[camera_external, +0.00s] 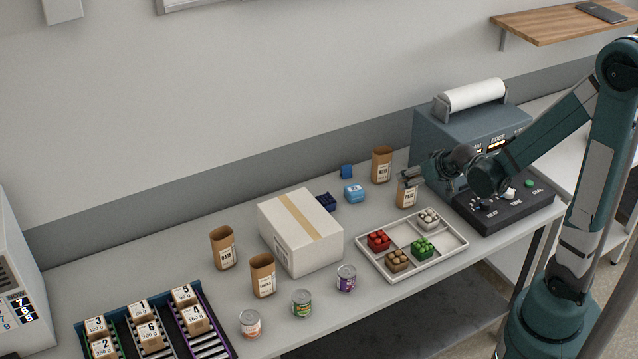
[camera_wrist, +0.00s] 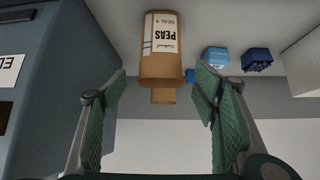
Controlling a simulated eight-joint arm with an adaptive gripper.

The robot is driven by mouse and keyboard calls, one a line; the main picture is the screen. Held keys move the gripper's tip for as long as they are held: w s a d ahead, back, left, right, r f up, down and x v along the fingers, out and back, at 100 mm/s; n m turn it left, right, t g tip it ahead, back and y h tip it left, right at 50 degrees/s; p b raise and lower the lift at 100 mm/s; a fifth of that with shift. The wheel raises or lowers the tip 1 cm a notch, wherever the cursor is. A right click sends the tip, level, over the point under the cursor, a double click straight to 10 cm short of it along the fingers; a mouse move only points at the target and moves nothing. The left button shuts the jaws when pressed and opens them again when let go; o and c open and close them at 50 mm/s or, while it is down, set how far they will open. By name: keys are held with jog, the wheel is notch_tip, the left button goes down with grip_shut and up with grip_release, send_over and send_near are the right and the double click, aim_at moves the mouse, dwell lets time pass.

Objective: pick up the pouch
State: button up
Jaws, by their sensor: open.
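A brown kraft pouch labelled PEAS (camera_external: 406,197) stands upright on the table in front of the grey sealing machine. In the wrist view this pouch (camera_wrist: 161,50) shows upside down, its label facing me. My gripper (camera_external: 410,179) is close to the pouch's upper part and partly covers it in the external view. In the wrist view my gripper (camera_wrist: 162,80) is open, with green-padded fingers apart and the pouch centred ahead between them. I cannot tell whether the tips flank it. Other kraft pouches stand behind (camera_external: 381,165) and at the left (camera_external: 223,248) (camera_external: 263,275).
The sealing machine (camera_external: 470,135) with its black control panel (camera_external: 505,205) is right beside my gripper. A white divided tray (camera_external: 375,262) holds small coloured baskets. Blue items (camera_external: 354,192) and a white carton (camera_external: 300,232) stand to the left. Several cans (camera_external: 302,303) are in front.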

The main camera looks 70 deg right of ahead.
aim_at(412, 177)
dwell(0.3)
jog(key=shift+b+x, duration=0.45)
jog(key=shift+x, duration=2.1)
jog(key=shift+w+d+r, duration=0.1)
jog(key=shift+d+r, duration=0.05)
jog(key=c, duration=1)
